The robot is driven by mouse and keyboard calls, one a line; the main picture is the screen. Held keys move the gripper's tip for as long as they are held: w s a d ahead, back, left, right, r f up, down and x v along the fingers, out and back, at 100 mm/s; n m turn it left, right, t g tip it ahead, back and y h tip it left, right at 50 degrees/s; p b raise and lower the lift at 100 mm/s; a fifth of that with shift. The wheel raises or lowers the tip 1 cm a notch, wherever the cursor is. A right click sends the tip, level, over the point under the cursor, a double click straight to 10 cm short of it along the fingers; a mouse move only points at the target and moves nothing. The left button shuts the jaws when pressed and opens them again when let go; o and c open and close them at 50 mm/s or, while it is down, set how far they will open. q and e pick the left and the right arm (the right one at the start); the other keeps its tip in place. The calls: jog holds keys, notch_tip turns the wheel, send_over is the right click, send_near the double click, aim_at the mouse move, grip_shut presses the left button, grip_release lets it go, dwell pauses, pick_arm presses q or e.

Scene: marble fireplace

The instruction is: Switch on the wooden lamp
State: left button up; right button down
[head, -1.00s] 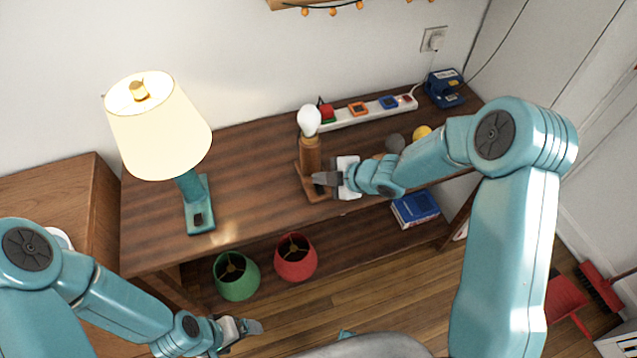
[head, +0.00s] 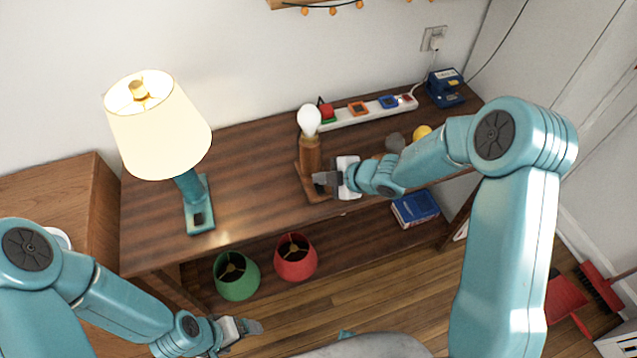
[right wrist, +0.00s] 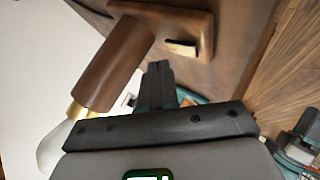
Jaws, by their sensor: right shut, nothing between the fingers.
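The wooden lamp (head: 310,152) stands upright on the brown table, with a bare white bulb (head: 309,119) and no shade. I cannot tell whether the bulb is lit. In the right wrist view its wooden post (right wrist: 115,65) and base (right wrist: 200,20) show, with a dark-and-cream rocker switch (right wrist: 183,47) on the base. My right gripper (head: 318,180) is shut and empty, low over the lamp's base beside the post. In the right wrist view its fingertips (right wrist: 160,68) are just short of the switch; contact is unclear. My left gripper (head: 255,327) is low at the front, away from the lamp.
A lit teal lamp (head: 197,207) with a cream shade stands left on the table (head: 250,160). A white power strip (head: 350,118) and blue device (head: 446,88) lie behind. Green (head: 237,276) and red (head: 295,257) shades and a blue book (head: 415,208) sit on the lower shelf.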

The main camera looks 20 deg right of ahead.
aim_at(323, 191)
jog(key=shift+w+f, duration=0.1)
jog(key=shift+f, duration=0.3)
jog(key=shift+f+b, duration=0.35)
jog(key=shift+b, duration=0.2)
jog(key=shift+r, duration=0.15)
dwell(0.4)
jog(key=shift+r+p, duration=0.55)
jog(key=shift+r, duration=0.1)
jog(key=r+p, duration=0.2)
jog(key=r, duration=0.1)
jog(key=s+r+p, duration=0.1)
jog(key=r+p, duration=0.1)
jog(key=shift+w, duration=0.1)
dwell(0.3)
